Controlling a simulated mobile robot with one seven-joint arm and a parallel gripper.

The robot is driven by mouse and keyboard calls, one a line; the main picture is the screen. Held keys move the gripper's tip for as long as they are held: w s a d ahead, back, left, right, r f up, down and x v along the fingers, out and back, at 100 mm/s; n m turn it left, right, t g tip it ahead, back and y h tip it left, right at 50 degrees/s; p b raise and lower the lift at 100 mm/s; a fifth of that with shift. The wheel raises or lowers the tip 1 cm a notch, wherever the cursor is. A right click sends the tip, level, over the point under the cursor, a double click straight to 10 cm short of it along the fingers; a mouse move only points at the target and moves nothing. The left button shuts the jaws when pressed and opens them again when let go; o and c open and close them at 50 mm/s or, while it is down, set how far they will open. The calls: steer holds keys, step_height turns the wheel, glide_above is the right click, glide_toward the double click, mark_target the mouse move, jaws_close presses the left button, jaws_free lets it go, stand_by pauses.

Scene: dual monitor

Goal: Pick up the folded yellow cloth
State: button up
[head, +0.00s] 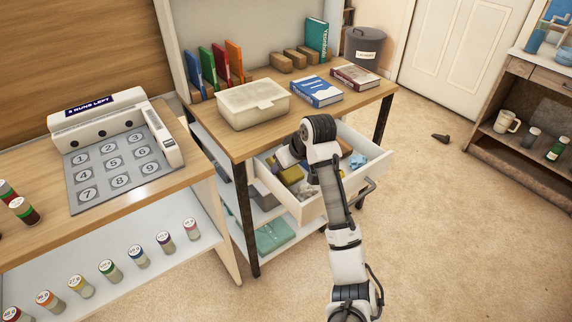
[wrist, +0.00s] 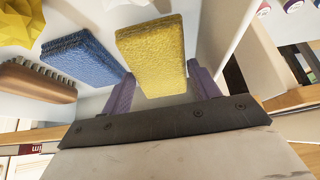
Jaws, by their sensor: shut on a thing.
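The folded yellow cloth (wrist: 152,52) looks like a thick, rough-surfaced rectangular block in the wrist view. It sits between the two purple fingers of my gripper (wrist: 161,80), which are shut on it. In the head view my arm reaches over the open white drawer (head: 308,211), and my gripper is mostly hidden by the wrist. I cannot tell whether the cloth touches the drawer floor.
In the wrist view a blue block (wrist: 82,58), a wooden brush (wrist: 36,80) and a crumpled yellow thing (wrist: 20,25) lie to the left. A white wall rises close on the right. A lidded box (head: 253,103) and books (head: 317,91) stand on the tabletop above the drawer.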

steer(key=w+a+r+p+v, duration=0.1)
steer(key=w+v, duration=0.1)
steer(key=v, duration=0.9)
steer(key=s+d+r+g+h+p, duration=0.1)
steer(key=s+d, duration=0.5)
steer(key=s, duration=0.2)
steer(key=s+d+r+g+p, duration=0.1)
steer(key=s+d, duration=0.5)
steer(key=s, duration=0.3)
steer(key=shift+g+h+p, duration=0.3)
steer(key=shift+h, duration=0.1)
steer(key=shift+r, duration=0.1)
steer(key=o, duration=0.4)
steer(key=c, duration=0.3)
